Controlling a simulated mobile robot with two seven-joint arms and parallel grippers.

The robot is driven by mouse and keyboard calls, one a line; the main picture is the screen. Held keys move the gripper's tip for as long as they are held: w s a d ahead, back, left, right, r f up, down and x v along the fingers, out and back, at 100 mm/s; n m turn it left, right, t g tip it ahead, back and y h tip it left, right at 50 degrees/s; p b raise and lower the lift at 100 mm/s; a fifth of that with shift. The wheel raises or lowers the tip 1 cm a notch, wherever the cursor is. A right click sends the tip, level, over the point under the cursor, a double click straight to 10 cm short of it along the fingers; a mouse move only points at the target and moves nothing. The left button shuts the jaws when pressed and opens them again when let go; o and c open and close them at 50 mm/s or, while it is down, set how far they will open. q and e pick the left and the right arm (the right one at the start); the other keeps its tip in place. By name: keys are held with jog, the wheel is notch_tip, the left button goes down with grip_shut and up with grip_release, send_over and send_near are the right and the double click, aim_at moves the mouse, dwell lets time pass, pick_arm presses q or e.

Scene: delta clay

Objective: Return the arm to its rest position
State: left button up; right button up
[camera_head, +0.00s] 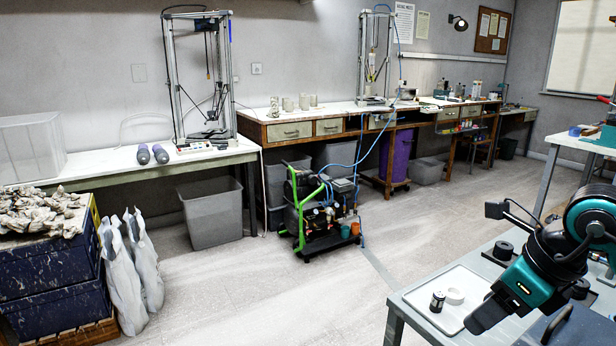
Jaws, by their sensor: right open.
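My right arm, teal and black, comes in from the right edge. Its gripper (486,314) points down and to the left above the near table's corner, beside a white tray (424,307). The gripper is open, and I see nothing held in it. My left gripper is not in view.
A green-framed compressor (325,215) stands on the floor. The floor (270,290) left of the table is open.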

jog(key=s+a+r+m+t+y+p, duration=0.15)
jog(key=a+m+y, duration=0.25)
jog(key=a+y, duration=0.45)
jog(key=s+a+r+m+t+y+p, duration=0.1)
jog(key=s+a+r+m+y+p, duration=0.1)
jog(key=a+m+y, duration=0.45)
jog(key=w+d+f+m+t+h+p, duration=0.1)
jog(key=d+f+m+t+h, duration=0.2)
jog(key=f+m+t+h, duration=0.55)
jog(key=d+f+m+t+h+p, duration=0.1)
jog(key=d+f+m+t+h, duration=0.15)
jog(key=m, duration=1.15)
jog(key=s+d+f+m+g+h+p, duration=0.1)
jog(key=s+f+m+g+h, duration=0.4)
jog(key=f, duration=0.9)
jog(key=s+m+g, duration=0.1)
jog(key=s+m, duration=0.2)
jog(key=s, duration=0.2)
jog(key=shift+s+d+f, duration=0.15)
jog(key=shift+f, duration=0.1)
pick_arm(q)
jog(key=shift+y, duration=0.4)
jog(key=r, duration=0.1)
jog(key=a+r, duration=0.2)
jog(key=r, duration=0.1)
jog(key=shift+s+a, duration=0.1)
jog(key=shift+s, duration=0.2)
pick_arm(e)
jog(key=shift+c, duration=0.4)
